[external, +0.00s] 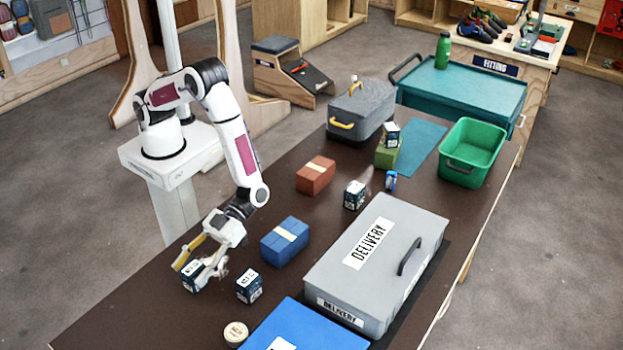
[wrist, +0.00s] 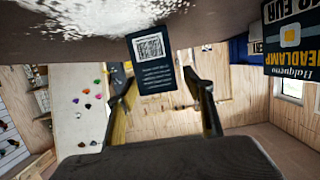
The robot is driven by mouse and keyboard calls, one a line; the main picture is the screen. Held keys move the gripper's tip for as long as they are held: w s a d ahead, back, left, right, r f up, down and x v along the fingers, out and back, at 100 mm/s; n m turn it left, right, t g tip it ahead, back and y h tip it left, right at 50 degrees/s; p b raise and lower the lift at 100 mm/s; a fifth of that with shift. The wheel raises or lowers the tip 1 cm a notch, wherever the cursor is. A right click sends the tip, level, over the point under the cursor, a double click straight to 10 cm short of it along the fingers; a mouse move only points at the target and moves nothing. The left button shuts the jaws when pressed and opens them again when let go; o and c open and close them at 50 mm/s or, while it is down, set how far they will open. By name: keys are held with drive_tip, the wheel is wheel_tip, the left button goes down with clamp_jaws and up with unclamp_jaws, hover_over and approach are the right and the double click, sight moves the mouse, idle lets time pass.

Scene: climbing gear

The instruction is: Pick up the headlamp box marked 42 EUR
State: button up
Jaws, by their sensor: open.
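A small dark headlamp box (external: 192,280) stands at the near left of the table, with my gripper (external: 203,266) at it. In the wrist view my gripper (wrist: 165,92) is open, its two fingers on either side of a dark box face with a QR code (wrist: 152,62); I cannot tell whether they touch it. A second headlamp box (external: 249,286) stands just right. At the wrist view's upper right is an upside-down headlamp box (wrist: 291,45) with a EUR price, its number partly cut off. More such boxes are farther back (external: 354,195) and on a green block (external: 390,134).
A blue block (external: 285,240) and a round cream tin (external: 236,334) are near my gripper. A grey DELIVERY box (external: 375,262) and a blue lid (external: 303,328) fill the right side. A brick-red block (external: 316,175) and a green bin (external: 472,152) stand farther back.

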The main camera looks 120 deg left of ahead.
sight(192, 268)
drive_tip(key=c, duration=1.3)
drive_tip(key=shift+o, duration=0.2)
drive_tip(key=shift+r, duration=0.1)
drive_tip(key=shift+r, duration=4.95)
